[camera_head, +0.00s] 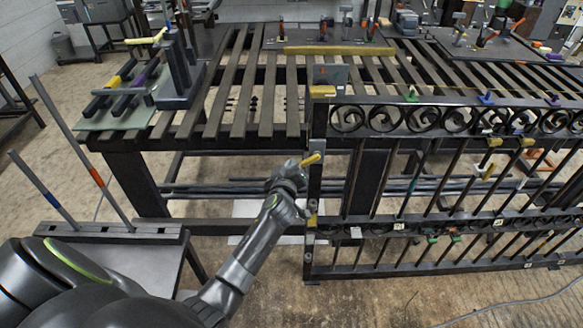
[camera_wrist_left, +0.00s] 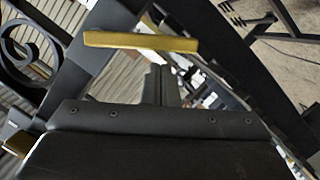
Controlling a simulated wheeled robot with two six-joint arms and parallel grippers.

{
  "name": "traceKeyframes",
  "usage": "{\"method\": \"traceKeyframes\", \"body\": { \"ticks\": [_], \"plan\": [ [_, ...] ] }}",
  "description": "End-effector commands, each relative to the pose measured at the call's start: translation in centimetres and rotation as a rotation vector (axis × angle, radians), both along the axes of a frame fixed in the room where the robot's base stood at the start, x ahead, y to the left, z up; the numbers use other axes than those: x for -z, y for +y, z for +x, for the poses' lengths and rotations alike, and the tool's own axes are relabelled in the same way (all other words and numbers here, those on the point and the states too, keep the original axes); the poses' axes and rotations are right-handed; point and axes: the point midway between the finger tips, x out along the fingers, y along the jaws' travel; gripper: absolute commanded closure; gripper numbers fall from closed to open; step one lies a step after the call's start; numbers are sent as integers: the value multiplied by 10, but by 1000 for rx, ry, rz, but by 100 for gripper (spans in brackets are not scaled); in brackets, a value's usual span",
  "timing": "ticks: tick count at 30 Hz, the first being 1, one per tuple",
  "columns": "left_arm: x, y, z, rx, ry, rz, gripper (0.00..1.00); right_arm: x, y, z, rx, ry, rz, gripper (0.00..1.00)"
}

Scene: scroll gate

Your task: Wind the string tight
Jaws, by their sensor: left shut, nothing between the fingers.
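A dark metal gate (camera_head: 440,105) with scrolls stands at the right in the head view. A short yellow bar (camera_head: 311,159) sits at its left post (camera_head: 314,190). In the left wrist view the yellow bar (camera_wrist_left: 140,42) lies across the picture beyond my fingers. My left gripper (camera_head: 299,168) is shut and empty, close to the yellow bar; I cannot tell whether they touch. Its narrow fingers also show in the left wrist view (camera_wrist_left: 160,82). My right gripper is not in view.
A slatted dark bench (camera_head: 238,80) stands behind the gate. At its left a stand (camera_head: 178,75) and a pale green mat (camera_head: 115,113) with bars lie on it. A small rack (camera_head: 110,232) holds two upright rods near my left arm. Bare floor (camera_head: 400,300) shows in front.

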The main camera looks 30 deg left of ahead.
Motion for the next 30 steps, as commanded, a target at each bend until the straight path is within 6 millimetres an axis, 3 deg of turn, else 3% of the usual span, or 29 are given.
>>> {"method": "traceKeyframes", "body": {
  "ticks": [16,30],
  "plan": [
    [6,-4,2,1,-1,-2,100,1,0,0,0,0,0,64],
    [12,-6,2,2,-30,-58,100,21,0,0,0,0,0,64]
  ]
}}
